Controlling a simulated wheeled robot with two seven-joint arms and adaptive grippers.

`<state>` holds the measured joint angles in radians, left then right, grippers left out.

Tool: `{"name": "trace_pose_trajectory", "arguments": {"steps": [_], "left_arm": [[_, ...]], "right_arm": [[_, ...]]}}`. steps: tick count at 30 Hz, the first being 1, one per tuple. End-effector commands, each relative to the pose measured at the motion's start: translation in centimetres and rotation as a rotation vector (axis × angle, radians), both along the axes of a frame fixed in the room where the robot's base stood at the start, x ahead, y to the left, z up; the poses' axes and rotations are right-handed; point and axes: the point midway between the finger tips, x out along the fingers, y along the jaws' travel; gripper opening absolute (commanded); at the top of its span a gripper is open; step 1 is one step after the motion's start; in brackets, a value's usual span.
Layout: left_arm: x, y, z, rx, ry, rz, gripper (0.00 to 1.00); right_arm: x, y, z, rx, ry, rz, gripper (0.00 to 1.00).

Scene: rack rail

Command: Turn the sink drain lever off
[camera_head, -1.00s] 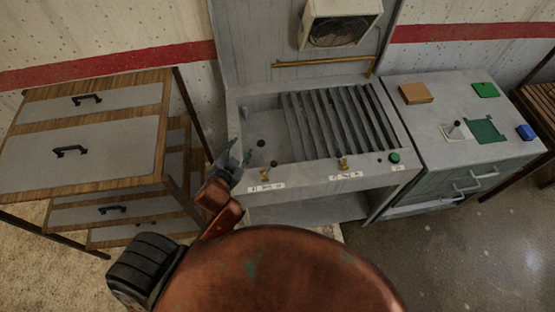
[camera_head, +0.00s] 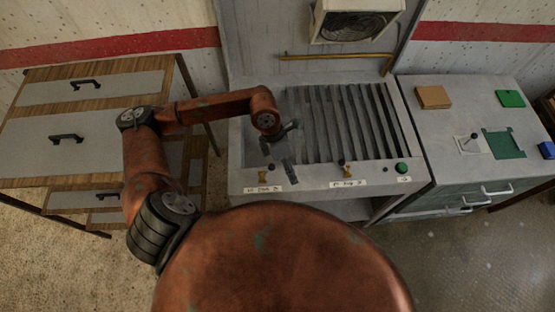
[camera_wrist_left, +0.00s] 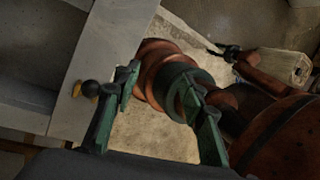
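The sink unit (camera_head: 300,180) has two small brass levers with black knobs on its front strip: a left lever (camera_head: 263,178) and a middle lever (camera_head: 342,166). Their white labels are too small to read, so I cannot tell which one is the drain lever. My left gripper (camera_head: 289,168) hangs over the left basin, just right of the left lever. In the left wrist view the fingers of my left gripper (camera_wrist_left: 162,82) are apart with nothing between them. A brass lever with a black knob (camera_wrist_left: 88,88) is just left of one finger. A dark part, probably my right gripper (camera_wrist_left: 228,52), shows small behind.
A slatted rack (camera_head: 340,120) fills the right of the sink. A green button (camera_head: 402,167) is at the front right. A wooden drawer cabinet (camera_head: 60,110) stands left, a grey counter (camera_head: 440,130) right. A brass rail (camera_head: 335,57) runs behind.

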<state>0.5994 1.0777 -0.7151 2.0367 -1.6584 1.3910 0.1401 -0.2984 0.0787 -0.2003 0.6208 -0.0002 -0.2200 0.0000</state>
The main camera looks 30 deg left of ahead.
Motion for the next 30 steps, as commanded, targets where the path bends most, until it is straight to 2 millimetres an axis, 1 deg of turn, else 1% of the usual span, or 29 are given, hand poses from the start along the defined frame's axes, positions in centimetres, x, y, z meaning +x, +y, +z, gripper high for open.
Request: {"name": "trace_pose_trajectory", "arguments": {"steps": [1, 3, 6, 7, 11, 18, 21, 25, 30], "left_arm": [[0.7, 2.6, -0.3, 0.095, -0.008, -0.005, 0.38], [1.3, 5.4, -0.6, 0.200, -0.010, -0.007, 0.38], [1.7, 7.6, -0.7, 0.285, -0.010, -0.010, 0.38], [1.8, 7.9, -0.8, 0.297, -0.009, -0.010, 0.38], [1.8, 8.0, -2.0, 0.311, -0.006, -0.014, 0.38], [1.6, 7.6, -5.7, 0.307, -0.007, -0.017, 0.38], [1.5, 7.5, -7.0, 0.306, -0.007, -0.015, 0.38], [1.4, 7.5, -8.1, 0.306, -0.007, -0.015, 0.38], [1.4, 7.5, -8.4, 0.305, -0.009, -0.015, 0.38]], "right_arm": [[0.0, 0.0, 0.0, 0.000, 0.000, 0.000, 0.38], [0.0, 0.0, 0.0, 0.000, 0.000, 0.000, 0.38], [0.0, 0.0, 0.0, 0.000, 0.000, 0.000, 0.38], [0.0, 0.0, 0.1, 0.000, 0.000, 0.000, 0.38], [0.0, 0.0, 0.4, 0.000, 0.000, 0.000, 0.38], [-0.4, 0.0, 1.2, 0.000, 0.004, -0.001, 0.38], [-0.4, 0.0, 1.4, 0.000, 0.004, -0.001, 0.38], [-0.4, 0.0, 1.5, 0.000, 0.004, -0.001, 0.38], [-0.4, -0.1, 1.5, 0.000, 0.004, -0.001, 0.38]]}}
